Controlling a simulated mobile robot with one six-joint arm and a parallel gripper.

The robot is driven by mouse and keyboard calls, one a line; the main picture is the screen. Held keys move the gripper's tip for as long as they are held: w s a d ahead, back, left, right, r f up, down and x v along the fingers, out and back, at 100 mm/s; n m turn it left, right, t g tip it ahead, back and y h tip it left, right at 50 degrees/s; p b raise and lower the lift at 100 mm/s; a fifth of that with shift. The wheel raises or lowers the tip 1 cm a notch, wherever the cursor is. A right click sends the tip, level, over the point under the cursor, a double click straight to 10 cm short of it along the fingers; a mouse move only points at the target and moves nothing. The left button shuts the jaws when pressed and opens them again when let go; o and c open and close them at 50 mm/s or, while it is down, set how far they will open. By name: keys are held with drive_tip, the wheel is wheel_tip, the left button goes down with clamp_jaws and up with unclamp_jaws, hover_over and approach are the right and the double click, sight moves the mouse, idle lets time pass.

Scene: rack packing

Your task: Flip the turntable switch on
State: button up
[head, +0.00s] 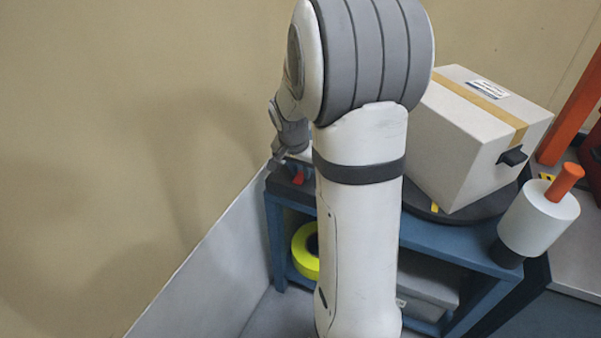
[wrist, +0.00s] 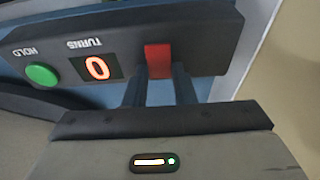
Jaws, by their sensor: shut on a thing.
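The red turntable switch (wrist: 158,60) is on a dark control box (wrist: 205,50) in the wrist view, right of the display. My gripper (wrist: 160,85) has its two dark fingers on either side of the switch and is shut on it. In the head view the red switch (head: 298,177) shows small at the bench's left end, with my gripper (head: 280,160) beside it. The black turntable (head: 475,212) carries a white taped box (head: 470,135). The display (wrist: 97,67) reads 0, upside down in this view.
A green HOLD button (wrist: 41,75) is left of the display. A white roll with an orange handle (head: 540,220) stands at the blue bench's right corner. A yellow tape roll (head: 304,252) and a grey bin (head: 428,285) are on the shelf below. A wall is close on the left.

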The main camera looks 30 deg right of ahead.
drive_tip(key=o, duration=1)
drive_tip(key=shift+p+v, duration=1.25)
drive_tip(key=shift+v, duration=2.65)
drive_tip(key=shift+r, duration=0.1)
wheel_tip(320, 180, up, 14)
drive_tip(key=n+p, duration=0.4)
drive_tip(key=p, duration=0.7)
hover_over(297, 182)
drive_tip(key=s+a, duration=0.6)
drive_tip(key=s, duration=0.1)
drive_tip(key=s+a+r+n+p, duration=0.2)
drive_tip(key=s+r+p, duration=0.1)
drive_tip(key=r+p, duration=0.1)
drive_tip(key=s+a+r+n+y+p, duration=0.1)
drive_tip(key=s+a+r+n+p, duration=0.1)
drive_tip(key=s+a+r+p, duration=0.1)
drive_tip(key=s+a+r+n+y+p, duration=0.1)
drive_tip(key=s+a+r+n+p, duration=0.1)
drive_tip(key=s+r+p, duration=0.3)
drive_tip(key=shift+s+a+r+t, duration=0.2)
drive_tip(key=shift+s+r+t, duration=0.1)
drive_tip(key=shift+t, duration=0.1)
drive_tip(key=shift+f, duration=0.1)
drive_tip(key=shift+c, duration=0.5)
